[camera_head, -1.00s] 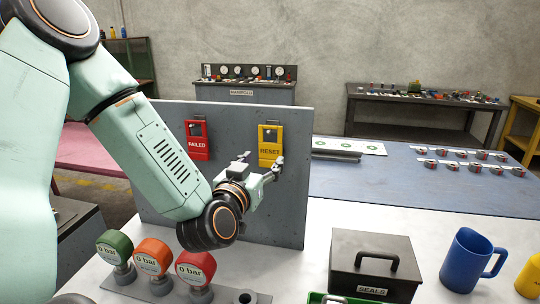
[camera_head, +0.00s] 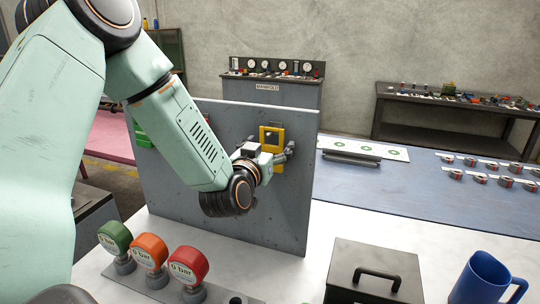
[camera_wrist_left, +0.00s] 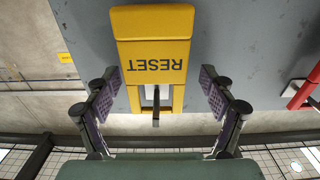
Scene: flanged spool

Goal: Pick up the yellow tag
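The yellow tag (camera_head: 271,134), marked RESET, hangs on a peg on the upright grey panel (camera_head: 290,215). In the head view my left gripper (camera_head: 272,148) is in front of the tag and covers its lower part. In the left wrist view the tag (camera_wrist_left: 152,50) appears upside down, with its lettering inverted. The open fingers (camera_wrist_left: 160,90) stand on both sides of the tag's frame end, with visible gaps and no contact that I can see. My right gripper is not in view.
A red tag (camera_wrist_left: 302,92) is at the right of the wrist view. A green piece (camera_head: 141,136) shows at the panel's left. Green, orange and red gauges (camera_head: 150,252), a black lidded box (camera_head: 372,275) and a blue mug (camera_head: 484,280) stand in front.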

